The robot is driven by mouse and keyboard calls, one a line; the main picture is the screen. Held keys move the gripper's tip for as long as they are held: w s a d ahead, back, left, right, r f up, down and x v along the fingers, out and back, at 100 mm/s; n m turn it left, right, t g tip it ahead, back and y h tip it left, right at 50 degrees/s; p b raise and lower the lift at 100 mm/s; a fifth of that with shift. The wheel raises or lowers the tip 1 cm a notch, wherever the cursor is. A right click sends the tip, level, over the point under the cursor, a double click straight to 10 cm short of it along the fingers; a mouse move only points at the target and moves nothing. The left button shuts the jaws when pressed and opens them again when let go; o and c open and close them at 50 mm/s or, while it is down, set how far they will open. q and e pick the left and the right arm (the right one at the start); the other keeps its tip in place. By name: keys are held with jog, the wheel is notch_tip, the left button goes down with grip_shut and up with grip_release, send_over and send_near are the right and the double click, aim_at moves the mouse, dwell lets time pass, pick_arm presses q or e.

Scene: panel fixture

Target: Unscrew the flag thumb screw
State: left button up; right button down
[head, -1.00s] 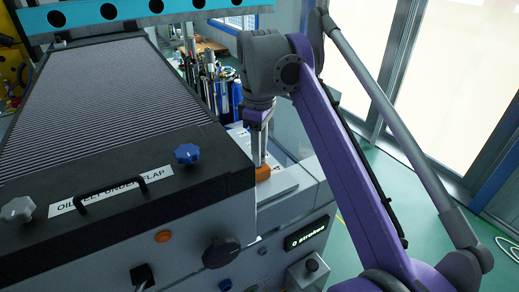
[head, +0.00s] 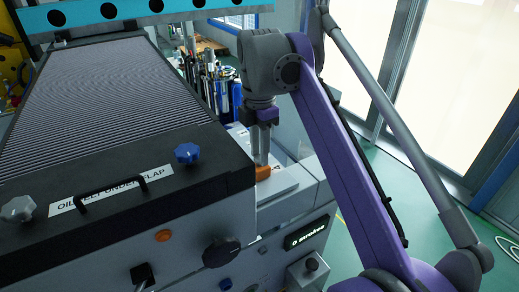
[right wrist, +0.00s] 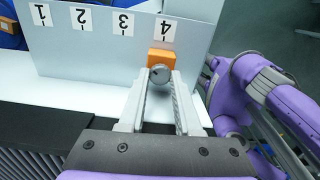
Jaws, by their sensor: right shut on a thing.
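The flag thumb screw (right wrist: 160,75) shows in the right wrist view as a small round grey piece in front of an orange block (right wrist: 162,57). The orange block also shows in the head view (head: 263,173), on a pale ledge. My right gripper (head: 261,161) points straight down at the block. In the right wrist view its fingers (right wrist: 161,80) are on either side of the grey piece and shut on it. The screw is hidden behind the fingers in the head view, so I cannot see its thread. My left gripper is not in view.
A pale panel (right wrist: 90,55) carries labels 1 to 4, upside down in the right wrist view; the block is by label 4. A black ribbed cover (head: 110,95) with a blue knob (head: 187,153) lies left of my gripper. Tools (head: 205,80) stand behind.

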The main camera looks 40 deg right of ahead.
jog(key=n, duration=0.5)
jog(key=shift+n, duration=2.4)
jog(key=c, duration=0.6)
grip_release()
notch_tip(320, 180, up, 11)
jog(key=shift+f, duration=0.1)
